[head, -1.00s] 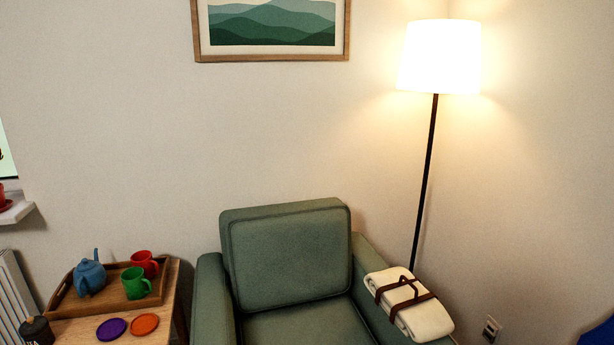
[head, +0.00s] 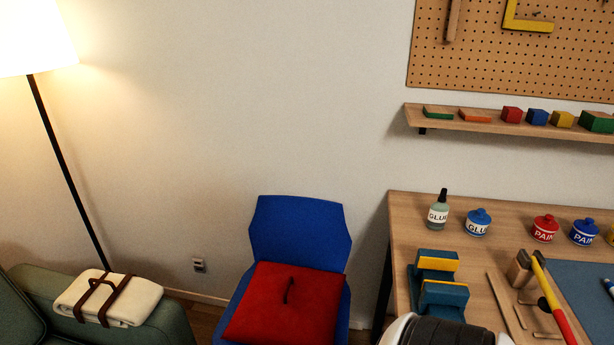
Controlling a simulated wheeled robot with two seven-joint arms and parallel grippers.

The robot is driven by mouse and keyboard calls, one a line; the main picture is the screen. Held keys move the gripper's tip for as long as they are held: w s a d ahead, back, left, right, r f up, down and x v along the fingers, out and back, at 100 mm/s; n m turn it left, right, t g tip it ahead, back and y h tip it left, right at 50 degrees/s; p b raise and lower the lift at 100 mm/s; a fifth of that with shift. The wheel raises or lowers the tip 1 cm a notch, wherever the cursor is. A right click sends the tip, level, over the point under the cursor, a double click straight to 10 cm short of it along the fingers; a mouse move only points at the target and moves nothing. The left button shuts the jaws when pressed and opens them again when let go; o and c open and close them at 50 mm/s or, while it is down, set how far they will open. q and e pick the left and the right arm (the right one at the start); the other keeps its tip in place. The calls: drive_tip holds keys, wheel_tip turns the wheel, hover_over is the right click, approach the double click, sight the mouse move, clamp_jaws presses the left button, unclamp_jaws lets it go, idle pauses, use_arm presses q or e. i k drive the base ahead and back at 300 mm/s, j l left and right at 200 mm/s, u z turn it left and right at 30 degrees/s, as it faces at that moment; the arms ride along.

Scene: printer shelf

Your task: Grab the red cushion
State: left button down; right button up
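The red cushion (head: 282,306) lies flat on the seat of a blue chair (head: 300,234) at the lower middle of the head view. A dark strap or handle stands up from the middle of its top. The chair's backrest rises behind it, and the cushion's near edge reaches close to the bottom of the picture. Neither of my grippers shows clearly. A white and black part at the bottom edge, right of the chair, looks like part of my own arm.
A wooden workbench (head: 402,215) with jars, blocks and tools stands right of the chair. A shelf (head: 480,122) with several coloured blocks hangs above it. Left is a green armchair (head: 150,333) with a rolled cream blanket (head: 128,302) on its arm, and a floor lamp (head: 66,165).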

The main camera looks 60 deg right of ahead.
sight(281, 304)
drive_tip(key=z, duration=1.65)
